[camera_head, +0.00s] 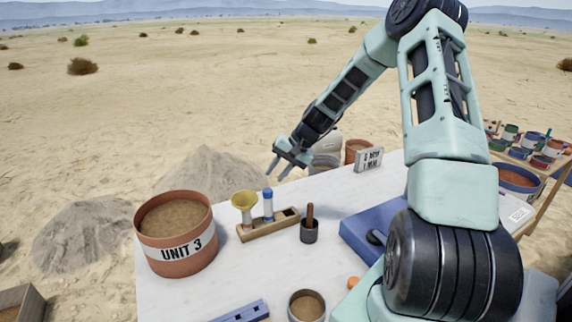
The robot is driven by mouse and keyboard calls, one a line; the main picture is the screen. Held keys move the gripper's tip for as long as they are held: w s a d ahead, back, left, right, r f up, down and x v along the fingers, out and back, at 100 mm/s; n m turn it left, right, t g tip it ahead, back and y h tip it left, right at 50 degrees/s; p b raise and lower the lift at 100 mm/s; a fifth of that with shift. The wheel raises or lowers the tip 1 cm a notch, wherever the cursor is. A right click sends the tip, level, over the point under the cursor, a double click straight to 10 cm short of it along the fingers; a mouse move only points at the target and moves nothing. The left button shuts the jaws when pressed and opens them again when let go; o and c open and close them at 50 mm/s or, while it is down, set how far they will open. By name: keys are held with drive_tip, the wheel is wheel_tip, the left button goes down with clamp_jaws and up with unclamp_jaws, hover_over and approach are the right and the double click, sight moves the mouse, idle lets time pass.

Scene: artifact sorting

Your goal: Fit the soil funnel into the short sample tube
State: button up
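The yellow soil funnel (244,199) stands upright at the left end of a small wooden rack (270,231), in the middle of the table. A pale stem or tube shows below its cone; I cannot tell whether this is the short sample tube with the funnel seated in it. A taller white tube with a blue top (268,204) stands beside it in the rack. A dark slot shows at the rack's right end. My gripper (277,175) is open and empty, in the air behind and above the rack, well apart from the funnel.
A terracotta bucket marked UNIT 3 (177,255) stands left of the rack. A dark cup with a wooden handle (309,230) stands right of it. A blue case (362,232), a soil cup (306,306) and a blue block (243,312) are nearer. A sign (369,160) stands behind.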

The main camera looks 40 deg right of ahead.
drive_tip(key=shift+v, duration=2.4)
drive_tip(key=s+a+r+n+g, duration=0.1)
drive_tip(key=s+a+n, duration=0.2)
drive_tip(key=a, duration=0.6)
drive_tip(key=s+a+r+n+g+h, duration=0.1)
drive_tip(key=s+a+n+g, duration=0.1)
drive_tip(key=a, duration=0.7)
drive_tip(key=s+a+r+n+g, duration=0.1)
drive_tip(key=s+a+r+n, duration=0.15)
drive_tip(key=a, duration=0.65)
drive_tip(key=s+a+n+h, duration=0.1)
drive_tip(key=s+a+n, duration=0.2)
drive_tip(key=s, duration=0.4)
drive_tip(key=s+a+r+n+h, duration=0.1)
drive_tip(key=s+a+n, duration=0.2)
drive_tip(key=s, duration=0.5)
drive_tip(key=s+a+n+h, duration=0.1)
drive_tip(key=s+a+n, duration=0.2)
drive_tip(key=s+a, duration=0.2)
drive_tip(key=s, duration=0.2)
drive_tip(key=shift+s+r+g, duration=0.2)
drive_tip(key=shift+s+g, duration=0.1)
drive_tip(key=shift+g, duration=0.1)
drive_tip(key=shift+a, duration=0.15)
